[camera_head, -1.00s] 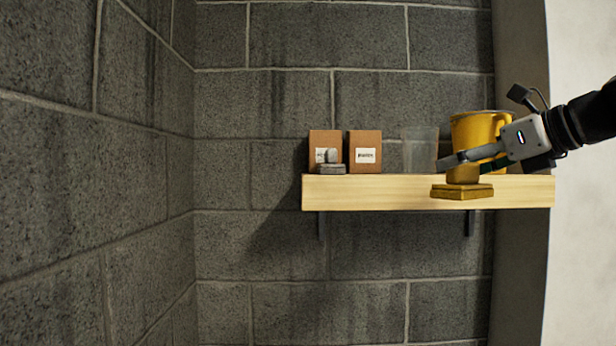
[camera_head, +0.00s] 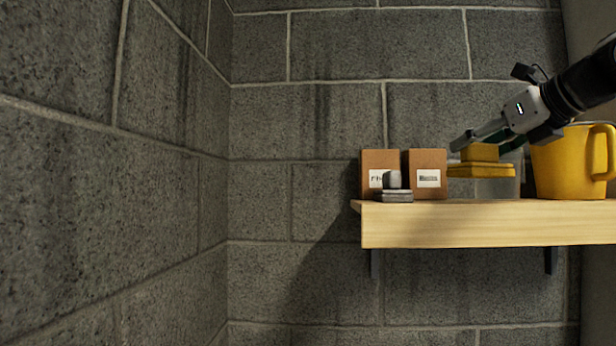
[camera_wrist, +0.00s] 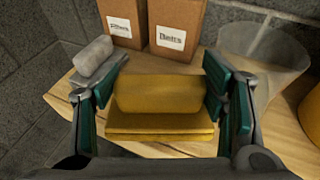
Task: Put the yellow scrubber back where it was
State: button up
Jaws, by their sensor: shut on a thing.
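The yellow scrubber (camera_head: 481,161) is a block handle on a flat layered pad. My gripper (camera_head: 476,143) is shut on its handle and holds it level above the shelf, in front of the clear container. In the wrist view the yellow scrubber (camera_wrist: 160,100) sits between the green-lined fingers of my gripper (camera_wrist: 160,90). A grey scrubber (camera_head: 393,188) of like shape rests at the left end of the wooden shelf (camera_head: 480,226). It also shows in the wrist view (camera_wrist: 93,57), left of my gripper.
Two brown boxes with white labels, a left one (camera_head: 379,162) and a right one (camera_head: 428,165), stand behind the grey scrubber. A clear container (camera_head: 500,187) and a yellow pitcher (camera_head: 565,162) stand to the right. Bare shelf lies right of the grey scrubber.

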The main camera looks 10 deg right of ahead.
jog(key=w+a, duration=0.1)
jog(key=w, duration=0.4)
jog(key=w+a, duration=0.1)
jog(key=w, duration=0.1)
jog(key=shift+w+a+f+p, duration=0.25)
jog(key=shift+a+f+p, duration=0.05)
jog(key=shift+w+f, duration=0.15)
jog(key=shift+w, duration=0.05)
jog(key=shift+f, duration=1.65)
jog(key=shift+f, duration=0.1)
jog(key=o, duration=1.4)
jog(key=shift+c, duration=0.2)
